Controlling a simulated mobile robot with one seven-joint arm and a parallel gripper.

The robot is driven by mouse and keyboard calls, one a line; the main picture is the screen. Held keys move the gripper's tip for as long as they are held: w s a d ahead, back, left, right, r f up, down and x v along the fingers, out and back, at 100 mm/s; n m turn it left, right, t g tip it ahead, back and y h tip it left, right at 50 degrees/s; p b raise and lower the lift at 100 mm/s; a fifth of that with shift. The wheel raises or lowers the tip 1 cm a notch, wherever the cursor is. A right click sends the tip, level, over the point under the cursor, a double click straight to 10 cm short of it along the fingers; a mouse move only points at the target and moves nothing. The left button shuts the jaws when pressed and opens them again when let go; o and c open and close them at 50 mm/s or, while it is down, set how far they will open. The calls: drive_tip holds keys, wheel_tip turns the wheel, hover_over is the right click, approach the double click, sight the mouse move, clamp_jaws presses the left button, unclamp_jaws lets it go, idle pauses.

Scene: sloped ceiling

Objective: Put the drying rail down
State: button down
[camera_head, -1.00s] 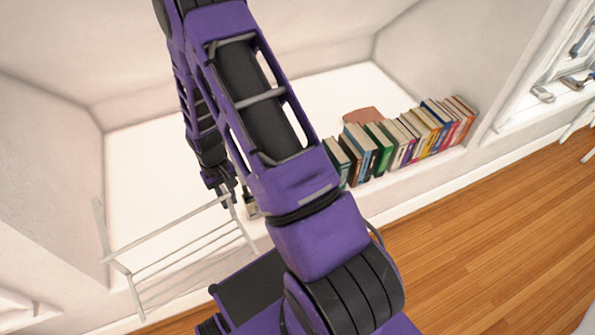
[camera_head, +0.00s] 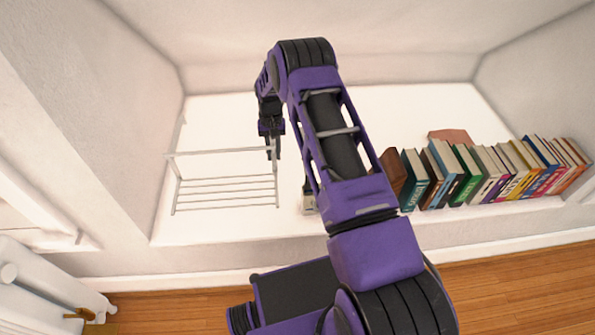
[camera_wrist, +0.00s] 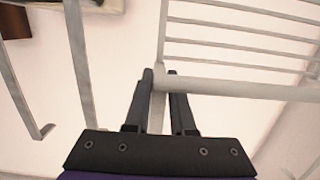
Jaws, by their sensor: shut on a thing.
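The drying rail (camera_head: 220,151) is a pale grey frame of thin parallel bars. In the head view it appears level over the left part of the white alcove shelf (camera_head: 225,115). I cannot tell whether it touches the shelf. My gripper (camera_head: 273,150) is at the rail's right end, pointing down. In the wrist view, my gripper (camera_wrist: 160,76) is shut on a bar junction of the rail (camera_wrist: 235,88), and more of its bars stretch away to the right. My arm covers part of the shelf's middle.
A row of several books (camera_head: 485,172) stands on the shelf's right side, with a reddish-brown item (camera_head: 450,136) behind it. A small pale object (camera_head: 308,203) is near the front edge beside my arm. Side walls close the alcove. A white radiator (camera_head: 40,285) is at lower left.

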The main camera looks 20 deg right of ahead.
sight(275, 167)
wheel_tip(275, 167, down, 9)
drive_tip(key=shift+r+b, duration=0.15)
drive_tip(key=shift+b, duration=0.4)
drive_tip(key=c, duration=0.8)
unclamp_jaws()
drive_tip(key=shift+f, duration=0.2)
drive_tip(key=shift+o, duration=0.2)
drive_tip(key=r, duration=0.4)
drive_tip(key=w+r+p, duration=0.1)
drive_tip(key=r, duration=0.7)
drive_tip(key=shift+w+d+r, duration=0.1)
drive_tip(key=shift+w+d, duration=0.05)
drive_tip(key=shift+d, duration=0.05)
